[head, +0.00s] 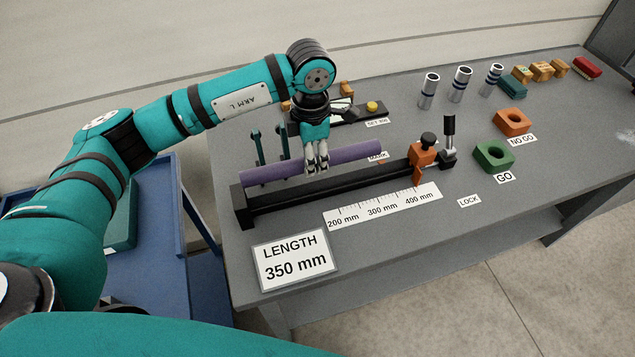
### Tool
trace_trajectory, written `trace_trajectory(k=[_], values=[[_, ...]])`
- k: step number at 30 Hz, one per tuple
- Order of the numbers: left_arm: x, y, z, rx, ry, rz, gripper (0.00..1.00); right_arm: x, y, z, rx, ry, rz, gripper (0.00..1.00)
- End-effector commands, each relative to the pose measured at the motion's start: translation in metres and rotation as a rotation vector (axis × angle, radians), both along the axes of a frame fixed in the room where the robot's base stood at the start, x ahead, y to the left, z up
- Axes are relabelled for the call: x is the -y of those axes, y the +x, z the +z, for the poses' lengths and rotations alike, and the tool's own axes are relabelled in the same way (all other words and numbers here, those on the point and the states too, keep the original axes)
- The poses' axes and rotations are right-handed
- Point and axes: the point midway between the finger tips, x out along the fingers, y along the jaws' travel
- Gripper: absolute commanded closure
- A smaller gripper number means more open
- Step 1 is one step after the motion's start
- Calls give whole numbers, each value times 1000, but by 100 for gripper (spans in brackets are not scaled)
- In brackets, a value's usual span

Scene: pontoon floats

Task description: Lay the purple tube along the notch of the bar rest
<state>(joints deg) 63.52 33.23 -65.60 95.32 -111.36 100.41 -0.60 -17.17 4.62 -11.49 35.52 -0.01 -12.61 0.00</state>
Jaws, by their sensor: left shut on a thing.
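The purple tube (270,172) is long and runs roughly parallel to a black rail. My left gripper (317,168) points down and is shut on the tube near its middle, covering a short stretch of it. The black rail (300,194) has an end block at the left and an orange stop (423,155) towards the right. The tube shows just above the rail's far side; I cannot tell whether they touch. Two teal uprights (256,146) stand behind the tube. I cannot tell for sure which part is the notch of the bar rest. My right gripper is not in view.
A ruler strip (382,207) and a LENGTH 350 mm card (294,260) lie in front of the rail. To the right are a green block (494,156), an orange block (513,122) and several metal cylinders. A blue cart (160,240) stands at the left.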

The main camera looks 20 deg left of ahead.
Motion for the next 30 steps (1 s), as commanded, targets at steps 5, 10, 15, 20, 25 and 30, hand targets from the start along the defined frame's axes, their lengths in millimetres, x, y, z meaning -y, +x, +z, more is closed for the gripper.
trace_trajectory(k=[5, 10, 15, 20, 25, 30], values=[[0, 0, 7, 1, -1, 0, 100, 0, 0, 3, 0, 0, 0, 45], [0, 0, 11, 1, -1, 0, 100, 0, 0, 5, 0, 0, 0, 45], [0, 0, 25, 1, 0, 0, 100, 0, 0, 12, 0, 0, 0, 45], [0, 1, 38, 3, -1, 1, 100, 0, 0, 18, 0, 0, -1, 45], [0, 0, 51, 1, -2, 1, 100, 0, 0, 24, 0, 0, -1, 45], [0, 0, 65, 1, 0, 1, 100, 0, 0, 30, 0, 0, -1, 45]])
